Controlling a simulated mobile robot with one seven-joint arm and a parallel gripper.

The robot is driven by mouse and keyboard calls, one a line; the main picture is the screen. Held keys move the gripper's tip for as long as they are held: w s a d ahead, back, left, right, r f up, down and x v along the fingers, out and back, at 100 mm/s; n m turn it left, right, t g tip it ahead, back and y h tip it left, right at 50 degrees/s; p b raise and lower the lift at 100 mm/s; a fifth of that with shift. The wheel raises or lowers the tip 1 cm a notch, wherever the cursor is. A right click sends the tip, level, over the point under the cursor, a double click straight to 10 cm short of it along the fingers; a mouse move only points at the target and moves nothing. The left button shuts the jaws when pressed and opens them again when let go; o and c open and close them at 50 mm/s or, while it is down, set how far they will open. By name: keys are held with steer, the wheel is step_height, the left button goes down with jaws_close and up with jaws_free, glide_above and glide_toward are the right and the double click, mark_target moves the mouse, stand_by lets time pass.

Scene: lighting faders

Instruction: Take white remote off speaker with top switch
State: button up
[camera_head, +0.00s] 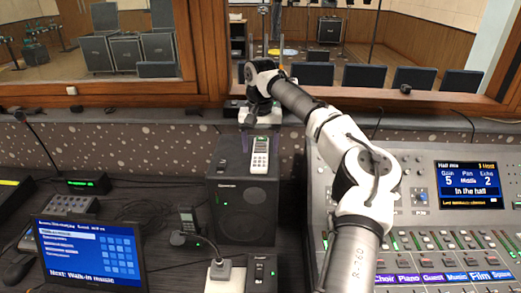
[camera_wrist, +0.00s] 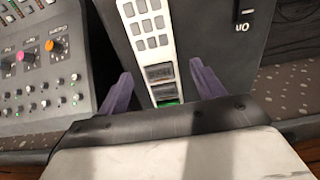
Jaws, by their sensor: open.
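The white remote (camera_head: 260,155) with grey buttons lies on top of the dark speaker (camera_head: 244,200), near its back right. In the wrist view the white remote (camera_wrist: 148,28) runs up between my purple fingers, its dark display end nearest me. My gripper (camera_head: 262,132) is open above the back end of the remote; in the wrist view the gripper (camera_wrist: 161,75) has one finger on each side of it, apart from it. A small switch (camera_head: 223,166) sits on the speaker's top left; the wrist view shows a switch marked I/O (camera_wrist: 244,18).
A mixing console (camera_head: 409,215) stands to the right and a blue-screened laptop (camera_head: 90,252) at the lower left. A window ledge (camera_head: 150,115) runs behind.

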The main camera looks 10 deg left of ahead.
steer(key=shift+f, duration=0.45)
steer(key=shift+c, duration=0.2)
steer(key=c, duration=1.1)
steer(key=shift+r, duration=0.15)
